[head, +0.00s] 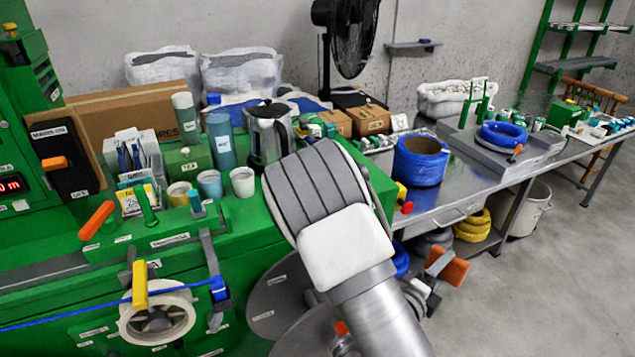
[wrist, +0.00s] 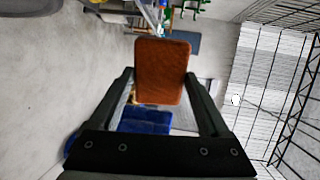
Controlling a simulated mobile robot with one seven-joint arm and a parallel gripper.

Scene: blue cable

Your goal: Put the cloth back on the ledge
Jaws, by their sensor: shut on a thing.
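The cloth (head: 449,267) looks like a flat orange-brown rectangle. In the head view it is off the end of my arm, over the floor in front of the metal bench. In the wrist view the cloth (wrist: 162,72) sits between the two fingertips. My gripper (wrist: 160,77) is shut on it, with one finger at each side edge. In the head view my gripper (head: 434,272) is partly hidden behind my arm. A small grey ledge (head: 400,46) is fixed to the back wall, right of the black fan, with a small dark object on it.
The metal bench (head: 455,195) carries a blue cable spool (head: 421,160) and a blue coil (head: 502,134). The green machine (head: 95,240) fills the left. The floor at the right is clear.

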